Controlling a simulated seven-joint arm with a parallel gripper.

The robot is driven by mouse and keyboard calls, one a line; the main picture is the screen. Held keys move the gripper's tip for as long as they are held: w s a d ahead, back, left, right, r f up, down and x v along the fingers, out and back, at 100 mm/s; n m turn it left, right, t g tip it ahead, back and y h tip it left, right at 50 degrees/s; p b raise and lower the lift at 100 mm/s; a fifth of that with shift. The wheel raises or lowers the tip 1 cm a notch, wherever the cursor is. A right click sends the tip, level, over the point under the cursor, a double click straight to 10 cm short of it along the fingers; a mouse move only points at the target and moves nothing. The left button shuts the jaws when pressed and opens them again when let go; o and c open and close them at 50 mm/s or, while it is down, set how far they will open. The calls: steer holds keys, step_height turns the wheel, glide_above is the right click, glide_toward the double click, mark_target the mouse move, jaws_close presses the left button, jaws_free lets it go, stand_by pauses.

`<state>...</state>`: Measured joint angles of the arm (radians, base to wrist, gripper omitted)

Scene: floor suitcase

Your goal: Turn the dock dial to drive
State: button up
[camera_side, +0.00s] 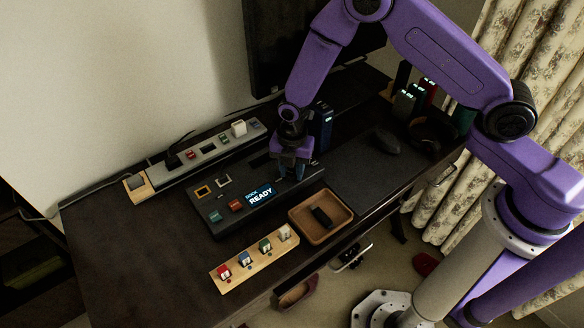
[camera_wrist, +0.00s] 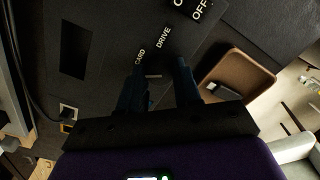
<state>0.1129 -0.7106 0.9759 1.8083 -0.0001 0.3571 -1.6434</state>
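The black dock (camera_side: 228,207) lies on the dark desk, and its lit screen (camera_side: 261,194) reads DOCK READY. In the wrist view, the white labels CARD (camera_wrist: 140,57), DRIVE (camera_wrist: 163,38) and OFF (camera_wrist: 202,9) are printed on the dock's dark top. My gripper (camera_side: 293,176) points down at the right part of the dock. In the wrist view, its two dark blue fingers (camera_wrist: 160,66) stand apart, just below CARD and DRIVE. The dial itself cannot be made out; the area between the fingers is very dark, and I cannot tell whether they touch anything.
A brown tray (camera_side: 335,225) holding a small black object (camera_side: 321,215) sits in front of the dock. A wooden strip (camera_side: 254,262) with several coloured pieces lies at the front edge. A power strip (camera_side: 205,150) runs behind. A mouse (camera_side: 386,141) rests to the right.

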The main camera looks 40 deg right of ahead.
steer(key=shift+c, duration=0.9)
steer(key=m, duration=0.8)
steer(key=shift+m, duration=0.3)
steer(key=m, duration=0.5)
steer(key=shift+m, duration=2.2)
steer(key=o, duration=1)
